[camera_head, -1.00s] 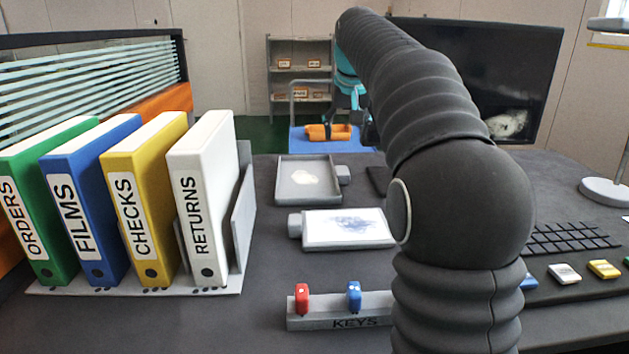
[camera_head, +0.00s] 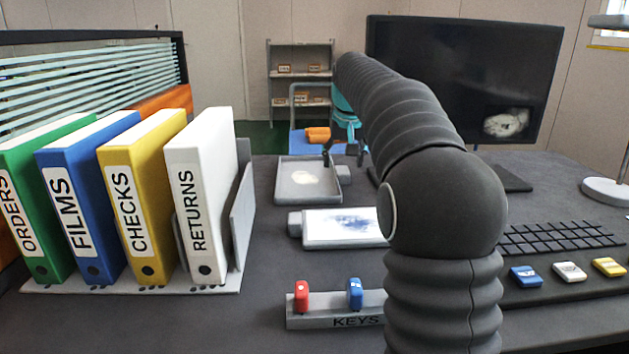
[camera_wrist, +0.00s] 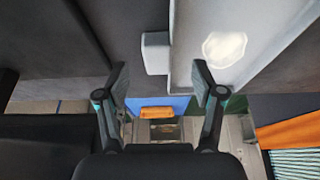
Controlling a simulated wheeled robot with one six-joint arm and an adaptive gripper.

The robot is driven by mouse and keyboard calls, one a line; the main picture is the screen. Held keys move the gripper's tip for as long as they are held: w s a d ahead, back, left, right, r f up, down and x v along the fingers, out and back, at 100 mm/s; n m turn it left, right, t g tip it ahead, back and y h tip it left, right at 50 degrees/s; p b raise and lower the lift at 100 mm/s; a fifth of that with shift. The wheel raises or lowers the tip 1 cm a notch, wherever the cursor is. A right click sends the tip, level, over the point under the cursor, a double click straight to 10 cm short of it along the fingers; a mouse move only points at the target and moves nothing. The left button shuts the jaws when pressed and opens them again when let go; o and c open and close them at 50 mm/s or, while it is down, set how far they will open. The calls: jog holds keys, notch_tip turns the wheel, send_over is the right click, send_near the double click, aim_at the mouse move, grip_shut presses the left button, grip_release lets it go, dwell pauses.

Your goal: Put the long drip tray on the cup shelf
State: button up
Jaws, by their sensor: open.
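A grey rimmed tray (camera_head: 281,194) with a pale patch on its floor lies on the dark desk; I take it for the long drip tray. A small grey block (camera_head: 344,173) sticks out from its right side. My gripper (camera_head: 344,158) is open at the tray's far right corner. In the wrist view the block (camera_wrist: 156,53) shows between the lines of the open fingers (camera_wrist: 160,76), and the tray (camera_wrist: 185,30) fills the right. I see no contact. A grey shelf unit (camera_head: 302,75) stands far back with small labels too small to read; which level is the cup shelf I cannot tell.
A flat panel (camera_head: 345,228) with a blue-white face lies nearer, and a KEYS rack (camera_head: 335,312) in front. Binders (camera_head: 200,200) stand left; a monitor (camera_head: 460,75) and keyboard (camera_head: 560,238) are right. An orange item (camera_head: 317,134) sits on a blue surface behind the desk.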

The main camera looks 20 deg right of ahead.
aim_at(343, 172)
jog(key=x, duration=0.4)
jog(key=shift+s+d+f+b, duration=0.1)
jog(key=shift+f+b, duration=0.15)
jog(key=shift+b, duration=0.05)
grip_shut()
jog(key=shift+r, duration=0.15)
